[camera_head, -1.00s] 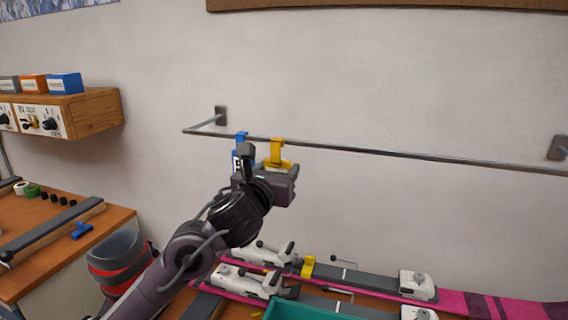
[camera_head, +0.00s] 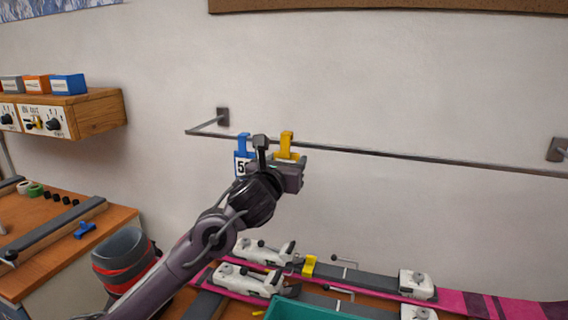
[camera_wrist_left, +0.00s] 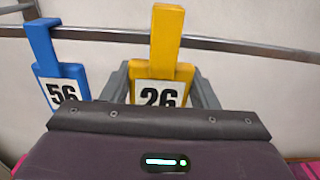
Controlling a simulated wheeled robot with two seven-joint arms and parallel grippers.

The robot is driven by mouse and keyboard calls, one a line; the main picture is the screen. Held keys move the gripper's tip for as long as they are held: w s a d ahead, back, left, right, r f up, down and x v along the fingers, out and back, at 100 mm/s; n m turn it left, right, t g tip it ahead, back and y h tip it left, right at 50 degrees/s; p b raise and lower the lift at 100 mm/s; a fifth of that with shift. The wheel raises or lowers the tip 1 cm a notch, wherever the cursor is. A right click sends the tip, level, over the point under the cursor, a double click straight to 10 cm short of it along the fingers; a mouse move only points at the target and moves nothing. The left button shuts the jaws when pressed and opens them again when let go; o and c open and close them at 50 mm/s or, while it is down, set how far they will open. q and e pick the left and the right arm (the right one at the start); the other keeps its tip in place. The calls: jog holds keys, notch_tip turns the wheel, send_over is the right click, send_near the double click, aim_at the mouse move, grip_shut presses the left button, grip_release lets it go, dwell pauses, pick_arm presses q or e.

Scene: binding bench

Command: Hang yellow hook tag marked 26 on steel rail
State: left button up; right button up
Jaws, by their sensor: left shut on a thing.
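The yellow hook tag (camera_head: 286,139), marked 26 in the left wrist view (camera_wrist_left: 166,71), is held upright between the fingers of my left gripper (camera_head: 287,163). Its hook top stands a little above the steel rail (camera_head: 400,156) in the head view. In the left wrist view its stem covers part of the rail (camera_wrist_left: 240,43). I cannot tell whether the hook is over the rail or only in front of it. My gripper hides the tag's lower part in the head view. My right gripper is not in view.
A blue tag (camera_head: 243,145), marked 56 in the left wrist view (camera_wrist_left: 58,72), hangs on the rail just left of the yellow one. The rail to the right is empty up to its wall bracket (camera_head: 557,149). Skis with bindings (camera_head: 262,251) and a teal bin (camera_head: 310,310) lie below.

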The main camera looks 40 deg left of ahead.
pick_arm(q)
jog(key=shift+w+a+r, duration=0.1)
jog(key=shift+w+a, duration=0.1)
jog(key=shift+w, duration=0.25)
jog(key=shift+w+a, duration=0.2)
jog(key=shift+w, duration=0.25)
jog(key=shift+f+b, duration=0.8)
jog(key=shift+f, duration=0.15)
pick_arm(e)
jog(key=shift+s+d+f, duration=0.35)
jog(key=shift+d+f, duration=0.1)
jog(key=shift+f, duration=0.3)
pick_arm(q)
jog(key=o, duration=1)
jog(key=shift+o, duration=0.2)
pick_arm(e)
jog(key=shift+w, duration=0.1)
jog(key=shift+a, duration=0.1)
